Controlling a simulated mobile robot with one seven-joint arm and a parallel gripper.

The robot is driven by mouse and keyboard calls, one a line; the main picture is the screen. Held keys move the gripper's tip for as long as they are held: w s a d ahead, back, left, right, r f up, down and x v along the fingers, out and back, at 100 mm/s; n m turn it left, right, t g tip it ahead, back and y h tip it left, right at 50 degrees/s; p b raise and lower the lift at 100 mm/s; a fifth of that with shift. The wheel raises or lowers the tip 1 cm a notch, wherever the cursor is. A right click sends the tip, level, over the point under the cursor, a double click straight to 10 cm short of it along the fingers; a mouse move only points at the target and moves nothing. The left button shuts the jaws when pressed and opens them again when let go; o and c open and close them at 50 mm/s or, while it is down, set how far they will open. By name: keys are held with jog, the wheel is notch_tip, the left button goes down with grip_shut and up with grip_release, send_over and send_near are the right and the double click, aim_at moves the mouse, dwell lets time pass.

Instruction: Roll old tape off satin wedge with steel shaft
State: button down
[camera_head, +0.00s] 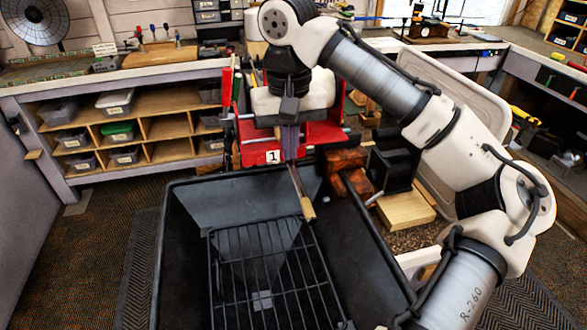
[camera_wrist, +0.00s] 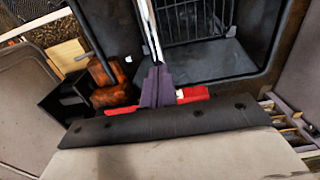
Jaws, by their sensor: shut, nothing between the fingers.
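The steel shaft (camera_head: 297,180) slants out from the red vise marked 1 (camera_head: 268,156), over the black tub. Tan old tape (camera_head: 308,208) wraps its free end. The shaft also shows in the wrist view (camera_wrist: 149,28), running up from the fingers. The satin wedge head is hidden or cannot be made out. My gripper (camera_head: 290,156) is shut, with its purple-grey fingers pointing down in front of the vise. Its fingertips (camera_wrist: 157,70) overlap the shaft near the vise in the picture. I cannot tell whether they touch it.
The black tub (camera_head: 178,230) with a wire rack (camera_head: 270,275) fills the lower middle. Reddish-brown blocks (camera_head: 347,160) and a black box (camera_head: 392,168) stand right of the vise. A workbench with cubbies (camera_head: 150,128) is at the back left. Open air surrounds the taped end.

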aim_at(303, 191)
jog(key=shift+s+f, duration=0.1)
jog(key=shift+s+d, duration=0.2)
jog(key=shift+s, duration=0.45)
jog(key=shift+s+d, duration=0.25)
jog(key=shift+s, duration=0.45)
jog(key=shift+s+d, duration=0.2)
jog(key=shift+s, duration=0.45)
jog(key=shift+s+d, duration=0.25)
jog(key=shift+s, duration=0.45)
jog(key=shift+s+d, duration=0.2)
jog(key=shift+s, duration=0.5)
jog(key=shift+s+d, duration=0.25)
jog(key=shift+s, duration=0.45)
jog(key=shift+s+d, duration=0.25)
jog(key=shift+s, duration=0.45)
jog(key=shift+s+d, duration=0.2)
jog(key=shift+s, duration=0.45)
jog(key=shift+s+d, duration=0.25)
jog(key=shift+s, duration=0.45)
jog(key=shift+w+a, duration=0.25)
jog(key=shift+w, duration=0.45)
jog(key=shift+w+a, duration=0.2)
jog(key=shift+w, duration=0.55)
jog(key=shift+w+a, duration=0.25)
jog(key=shift+w, duration=0.45)
